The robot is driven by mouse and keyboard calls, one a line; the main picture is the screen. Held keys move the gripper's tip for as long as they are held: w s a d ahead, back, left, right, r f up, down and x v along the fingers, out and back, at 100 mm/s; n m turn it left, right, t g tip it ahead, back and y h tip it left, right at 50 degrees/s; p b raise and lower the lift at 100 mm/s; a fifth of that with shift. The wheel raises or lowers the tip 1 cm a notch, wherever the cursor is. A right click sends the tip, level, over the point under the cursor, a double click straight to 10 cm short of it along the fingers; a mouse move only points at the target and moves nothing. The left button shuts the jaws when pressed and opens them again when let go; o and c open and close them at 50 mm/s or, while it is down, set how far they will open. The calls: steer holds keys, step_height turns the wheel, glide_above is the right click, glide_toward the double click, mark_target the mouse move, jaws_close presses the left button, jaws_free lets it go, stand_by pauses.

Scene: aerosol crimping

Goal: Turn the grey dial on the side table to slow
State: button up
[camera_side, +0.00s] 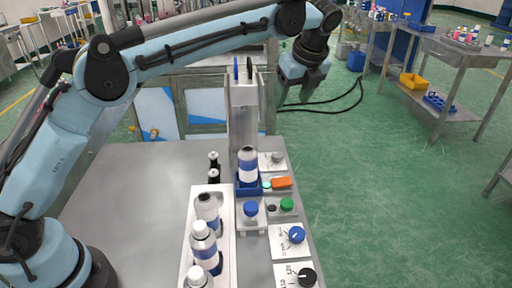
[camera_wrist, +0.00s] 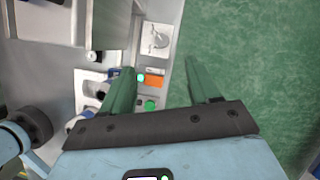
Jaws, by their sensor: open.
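The grey dial (camera_side: 277,157) sits on a small pale plate (camera_side: 266,167) at the far right part of the table (camera_side: 125,200), behind the orange block. In the wrist view the grey dial (camera_wrist: 159,41) shows on its plate just beyond the fingertips, roughly between their lines. The plate's lettering and the dial's setting are too small to read. My gripper (camera_side: 294,99) is open and empty, raised above and beyond the table's right edge. In the wrist view its two green fingers (camera_wrist: 163,60) are spread wide, touching nothing.
A tall grey column (camera_side: 243,115) stands left of the dial, with a bottle (camera_side: 248,165) in a blue holder before it. An orange block (camera_side: 281,183), green button (camera_side: 287,204), blue dial (camera_side: 297,235) and black dial (camera_side: 306,277) line the right edge. A white tray (camera_side: 228,246) holds bottles.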

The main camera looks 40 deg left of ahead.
glide_toward(277, 154)
steer(key=x, duration=0.8)
steer(key=c, duration=1)
steer(key=shift+c, duration=0.2)
